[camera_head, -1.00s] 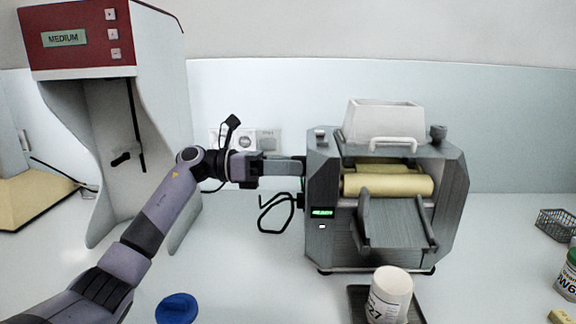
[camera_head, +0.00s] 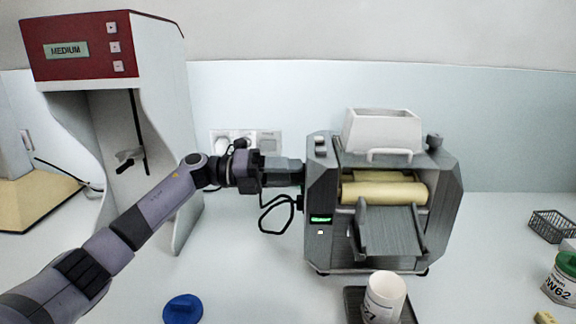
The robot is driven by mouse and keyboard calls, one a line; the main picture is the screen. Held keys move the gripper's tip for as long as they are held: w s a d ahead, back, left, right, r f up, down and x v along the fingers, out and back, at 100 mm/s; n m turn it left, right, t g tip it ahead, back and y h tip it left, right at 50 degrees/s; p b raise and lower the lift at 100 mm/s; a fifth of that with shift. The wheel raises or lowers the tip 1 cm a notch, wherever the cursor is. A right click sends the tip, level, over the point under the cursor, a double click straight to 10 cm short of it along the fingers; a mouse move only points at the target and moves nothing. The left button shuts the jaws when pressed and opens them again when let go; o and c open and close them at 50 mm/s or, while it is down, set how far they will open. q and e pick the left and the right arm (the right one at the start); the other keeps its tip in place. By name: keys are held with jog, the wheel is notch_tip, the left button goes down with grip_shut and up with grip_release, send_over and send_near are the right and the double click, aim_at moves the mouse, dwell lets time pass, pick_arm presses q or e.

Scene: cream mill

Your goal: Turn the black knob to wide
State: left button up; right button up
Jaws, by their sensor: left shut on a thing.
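The mill (camera_head: 320,240) is a grey machine with cream rollers (camera_head: 385,192), a white hopper (camera_head: 382,130) and a small green lit display (camera_head: 321,219), too small to read. My left gripper (camera_head: 302,173) reaches in from the left, and its fingers meet the mill's left side wall. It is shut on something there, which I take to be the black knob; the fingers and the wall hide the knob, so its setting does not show. My right gripper is not in view.
A red-topped machine (camera_head: 100,45) reading MEDIUM stands at the left. A white jar (camera_head: 384,298) on a dark tray (camera_head: 354,305), a blue lid (camera_head: 183,309), a wire basket (camera_head: 553,225) and a green-lidded jar (camera_head: 562,280) stand around the mill.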

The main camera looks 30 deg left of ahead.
pick_arm(q)
jog(key=shift+n+p, duration=0.45)
jog(key=shift+n, duration=0.55)
jog(key=o, duration=1.1)
jog(key=shift+c, duration=0.2)
jog(key=shift+a, duration=0.1)
jog(key=b+v, duration=0.2)
jog(key=v, duration=0.5)
